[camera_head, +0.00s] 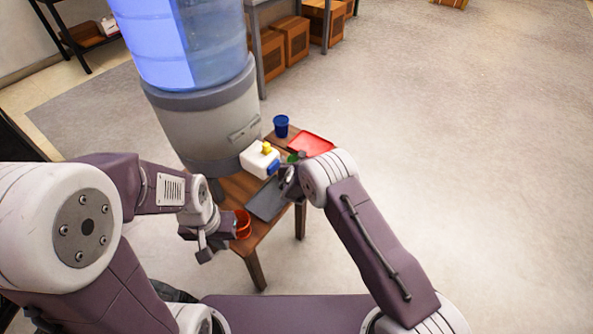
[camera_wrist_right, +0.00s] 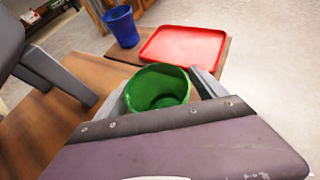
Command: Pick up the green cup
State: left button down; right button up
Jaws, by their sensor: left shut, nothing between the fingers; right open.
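The green cup (camera_wrist_right: 158,90) stands upright on the wooden table in the right wrist view, with its open mouth facing up. My right gripper (camera_wrist_right: 162,92) is open, with one finger on either side of the cup; I cannot tell whether they touch it. In the head view only a small part of the green cup (camera_head: 293,158) shows beside my right gripper (camera_head: 289,177), and my arm hides the rest. My left gripper (camera_head: 205,254) is shut and empty, close to the red cup (camera_head: 243,225) at the near left of the table.
A blue cup (camera_head: 281,126) and a red tray (camera_head: 312,146) are at the table's far end. A white container (camera_head: 257,160) with yellow and blue parts stands left of the green cup. A large water dispenser (camera_head: 206,128) stands at the left. Open floor lies to the right.

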jog(key=shift+w+f, duration=0.1)
jog(key=shift+w, duration=0.2)
jog(key=c, duration=1.4)
jog(key=shift+r, duration=0.4)
jog(key=r+p, duration=0.1)
jog(key=r, duration=0.1)
jog(key=d+r, duration=0.1)
jog(key=r, duration=0.1)
jog(key=shift+r+p, duration=0.1)
jog(key=shift+p, duration=0.25)
jog(key=d+r, duration=0.2)
jog(key=d, duration=0.1)
jog(key=d+r, duration=0.2)
jog(key=d, duration=0.2)
jog(key=d+r+p, duration=0.1)
jog(key=d+r, duration=0.1)
jog(key=d, duration=0.1)
jog(key=shift+w+d, duration=0.15)
jog(key=shift+d, duration=0.2)
